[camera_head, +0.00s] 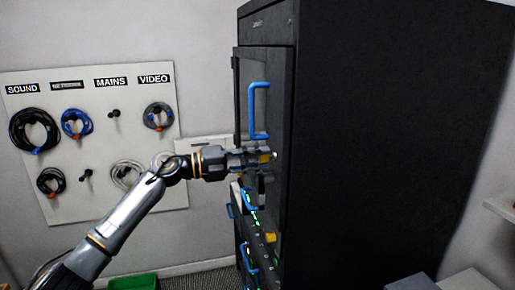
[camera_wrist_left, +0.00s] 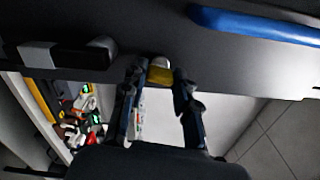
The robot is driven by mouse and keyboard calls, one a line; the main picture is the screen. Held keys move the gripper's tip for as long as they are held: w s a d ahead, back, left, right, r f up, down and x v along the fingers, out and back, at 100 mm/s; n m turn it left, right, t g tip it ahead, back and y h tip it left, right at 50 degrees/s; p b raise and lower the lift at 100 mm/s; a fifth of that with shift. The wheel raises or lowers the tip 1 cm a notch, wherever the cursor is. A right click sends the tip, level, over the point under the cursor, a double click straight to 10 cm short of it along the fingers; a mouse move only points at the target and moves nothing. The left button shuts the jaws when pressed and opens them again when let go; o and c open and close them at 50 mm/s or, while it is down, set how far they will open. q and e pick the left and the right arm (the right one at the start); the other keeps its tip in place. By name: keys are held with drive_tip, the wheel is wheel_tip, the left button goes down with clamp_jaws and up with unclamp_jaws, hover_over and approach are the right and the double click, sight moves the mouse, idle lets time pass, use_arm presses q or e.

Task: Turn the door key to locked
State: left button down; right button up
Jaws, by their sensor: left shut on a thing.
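The tall black cabinet (camera_head: 385,140) has a door (camera_head: 280,115) with a blue handle (camera_head: 258,110). The blue handle also shows at the top right of the left wrist view (camera_wrist_left: 255,25). A small yellow piece, seemingly the door key (camera_head: 265,158), sits at the door below the handle. In the left wrist view the yellow key (camera_wrist_left: 160,72) is between my fingertips. My left gripper (camera_head: 258,157) is shut on it, with its fingers close to the door face. The fingers partly cover the key, so its turn angle is hard to tell. My right gripper is out of view.
Lit devices with cables (camera_head: 252,212) and another yellow piece (camera_head: 271,238) sit lower in the cabinet. A white wall board (camera_head: 95,190) holds several coiled cables. A green bin (camera_head: 133,282) stands on the floor at the bottom left.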

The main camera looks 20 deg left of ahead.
use_arm(q)
drive_tip(key=shift+n+p, duration=1.05)
drive_tip(key=shift+n, duration=0.15)
drive_tip(key=c, duration=1)
unclamp_jaws()
drive_tip(key=shift+a, duration=0.15)
drive_tip(key=v, duration=1.1)
drive_tip(key=shift+s+a, duration=0.25)
drive_tip(key=shift+a, duration=0.05)
